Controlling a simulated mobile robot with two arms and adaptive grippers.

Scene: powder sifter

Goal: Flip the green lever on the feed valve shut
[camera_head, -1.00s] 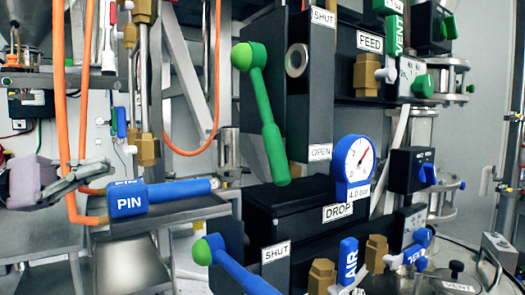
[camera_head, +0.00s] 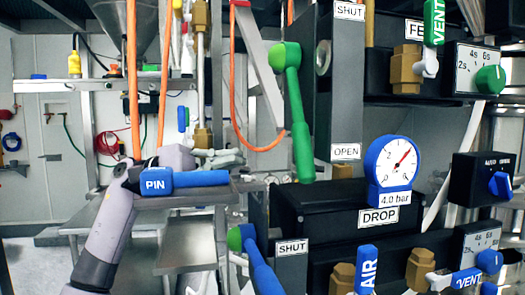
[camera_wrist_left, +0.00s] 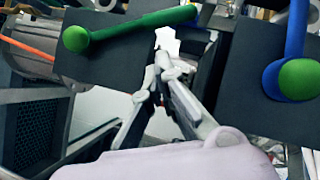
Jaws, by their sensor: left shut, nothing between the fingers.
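The green lever (camera_head: 300,120) of the feed valve hangs down from its round green pivot (camera_head: 285,56), its free end near the OPEN label (camera_head: 346,151). The SHUT label (camera_head: 349,11) is at the top of the same black plate. My left gripper (camera_head: 232,158) is shut and empty, below and left of the lever, behind the blue PIN handle (camera_head: 190,180). In the left wrist view the shut fingers (camera_wrist_left: 163,72) point between the green lever (camera_wrist_left: 145,22) and the blue lever (camera_wrist_left: 294,40), with no clear contact. My right gripper is out of view.
The blue lower lever (camera_head: 258,262) with a green pivot sits below, by another SHUT label (camera_head: 291,247). A grey shelf (camera_head: 165,200) lies under the PIN handle. An orange hose (camera_head: 236,100) hangs left of the lever. The DROP box (camera_head: 315,208) and gauge (camera_head: 391,165) are right.

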